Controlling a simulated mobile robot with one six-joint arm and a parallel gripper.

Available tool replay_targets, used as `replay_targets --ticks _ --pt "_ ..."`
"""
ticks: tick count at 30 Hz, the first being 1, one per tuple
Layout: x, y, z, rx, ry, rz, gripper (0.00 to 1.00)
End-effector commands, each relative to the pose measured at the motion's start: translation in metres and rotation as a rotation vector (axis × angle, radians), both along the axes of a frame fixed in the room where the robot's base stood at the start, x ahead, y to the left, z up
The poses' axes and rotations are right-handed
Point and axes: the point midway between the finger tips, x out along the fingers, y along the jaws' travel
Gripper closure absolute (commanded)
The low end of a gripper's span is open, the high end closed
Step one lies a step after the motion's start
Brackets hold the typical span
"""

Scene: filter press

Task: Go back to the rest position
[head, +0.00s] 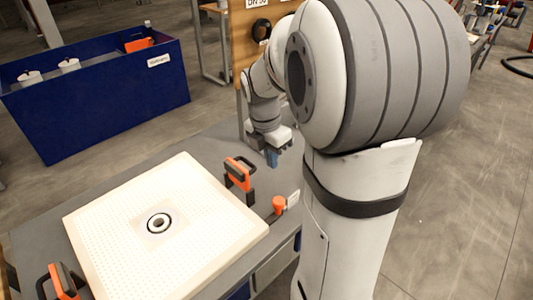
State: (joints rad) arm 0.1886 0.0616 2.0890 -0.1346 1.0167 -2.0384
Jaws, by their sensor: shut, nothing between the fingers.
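My gripper (272,157) hangs at the end of my arm, pointing down over the far right part of the grey table (215,137). It is shut and holds nothing. It is beyond the white plate (190,210), apart from it and from the nearer orange handle. My large white and grey arm links fill the right half of the head view and hide part of the table's right side.
The square plate has a ringed centre hole (158,222) and orange handles at right (240,172) and lower left (62,282). An orange knob (279,205) stands at the table's right edge. A blue bin (95,105) stands behind left, near a wooden board (243,45).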

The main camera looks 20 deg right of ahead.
Motion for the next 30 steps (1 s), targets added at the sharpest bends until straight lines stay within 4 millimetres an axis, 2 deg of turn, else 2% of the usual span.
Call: replay_targets --ticks 7,11,21,30 --pt "-0.002 0.002 0.001 0.000 -0.006 -0.019 1.00" --pt "-0.011 0.011 0.008 0.000 -0.047 -0.156 1.00" --pt "-0.066 0.054 0.029 0.069 -0.222 -0.920 1.00" --pt "-0.115 0.084 0.033 0.197 -0.301 -1.592 1.00"
